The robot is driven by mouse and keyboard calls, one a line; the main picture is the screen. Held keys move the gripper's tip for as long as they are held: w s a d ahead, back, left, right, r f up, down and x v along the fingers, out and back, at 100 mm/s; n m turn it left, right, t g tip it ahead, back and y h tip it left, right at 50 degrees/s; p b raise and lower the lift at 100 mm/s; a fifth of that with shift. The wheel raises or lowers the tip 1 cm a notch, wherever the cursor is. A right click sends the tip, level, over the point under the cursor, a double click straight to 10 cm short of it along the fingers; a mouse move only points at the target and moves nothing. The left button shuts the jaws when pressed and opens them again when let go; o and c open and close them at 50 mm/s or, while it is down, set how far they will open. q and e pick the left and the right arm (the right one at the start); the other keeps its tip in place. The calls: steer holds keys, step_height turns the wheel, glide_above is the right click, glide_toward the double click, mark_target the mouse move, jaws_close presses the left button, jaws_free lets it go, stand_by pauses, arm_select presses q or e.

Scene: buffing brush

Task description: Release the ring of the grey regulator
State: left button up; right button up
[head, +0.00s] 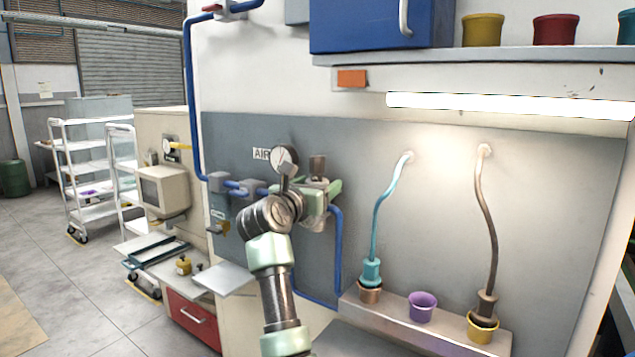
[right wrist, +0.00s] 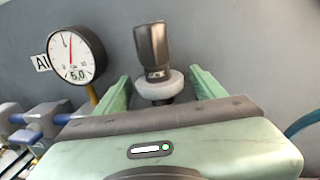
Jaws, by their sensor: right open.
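The grey regulator (right wrist: 153,45) has a dark grey knob standing upright with lettering near its base. A pale ring (right wrist: 160,86) sits around the stem just below the knob. My right gripper (right wrist: 160,80) is open, with one green finger on each side of the ring. The left finger stands a little apart from the ring; the right finger is close to it, and I cannot tell if it touches. In the head view the knob (head: 317,164) shows above my right gripper (head: 322,186), and my arm hides the lower part of the regulator. My left gripper is not in view.
A round gauge (right wrist: 76,55) reading about 5.0 stands left of the knob; it also shows in the head view (head: 284,159). Blue pipes (head: 337,250) run along the panel. A ledge (head: 395,312) with cups and hanging hoses is at the right.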

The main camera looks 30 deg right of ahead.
steer(key=shift+c, duration=0.3)
jaws_close()
steer(key=shift+r+p, duration=0.3)
steer(key=shift+r, duration=0.7)
steer(key=shift+o, duration=0.3)
jaws_free()
steer(key=shift+s+a+f+b, duration=0.2)
steer(key=shift+s+a+b, duration=0.05)
steer(key=shift+a+b, duration=0.1)
steer(key=b+v, duration=0.2)
steer(key=v, duration=0.5)
steer(key=shift+r, duration=0.15)
